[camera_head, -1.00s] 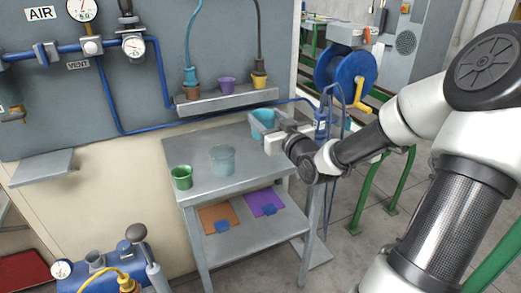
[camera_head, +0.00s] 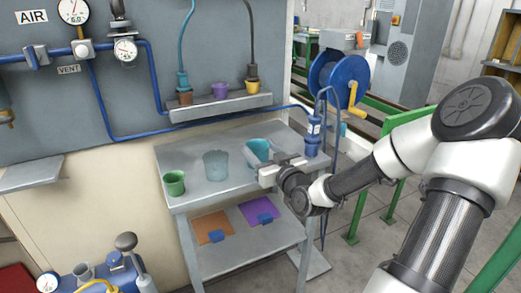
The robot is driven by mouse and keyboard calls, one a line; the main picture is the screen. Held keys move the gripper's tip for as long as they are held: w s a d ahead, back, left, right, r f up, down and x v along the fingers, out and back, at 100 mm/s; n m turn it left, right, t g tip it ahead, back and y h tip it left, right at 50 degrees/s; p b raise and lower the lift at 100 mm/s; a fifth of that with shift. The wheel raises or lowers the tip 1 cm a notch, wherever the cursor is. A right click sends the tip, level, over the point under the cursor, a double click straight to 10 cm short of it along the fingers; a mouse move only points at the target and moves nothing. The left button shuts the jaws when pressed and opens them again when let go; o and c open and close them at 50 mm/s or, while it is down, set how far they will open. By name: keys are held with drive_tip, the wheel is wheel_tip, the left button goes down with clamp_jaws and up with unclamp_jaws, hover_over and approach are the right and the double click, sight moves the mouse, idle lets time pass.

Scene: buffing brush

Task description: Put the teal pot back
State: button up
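The teal pot (camera_head: 257,149) is over the right back part of the grey table (camera_head: 188,192), a little tilted. My gripper (camera_head: 262,169) meets the pot at its lower near side and appears shut on it; the fingertips are partly hidden. I cannot tell whether the pot's base touches the tabletop. A pale see-through teal pot shape (camera_head: 216,165) stands upright on the tabletop, left of the held pot and apart from it.
A green pot (camera_head: 174,183) stands at the table's left edge. A wall shelf (camera_head: 222,106) above holds brown, purple and yellow pots. A blue bottle-like fitting (camera_head: 313,137) stands at the table's right back corner. Orange and purple sheets lie on the lower shelf.

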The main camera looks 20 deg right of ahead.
drive_tip(key=o, duration=0.3)
drive_tip(key=shift+o, duration=0.2)
drive_tip(key=shift+r, duration=0.15)
drive_tip(key=s+p, duration=0.6)
drive_tip(key=s, duration=0.6)
drive_tip(key=shift+d+p, duration=0.2)
drive_tip(key=shift+p, duration=0.2)
idle(1.6)
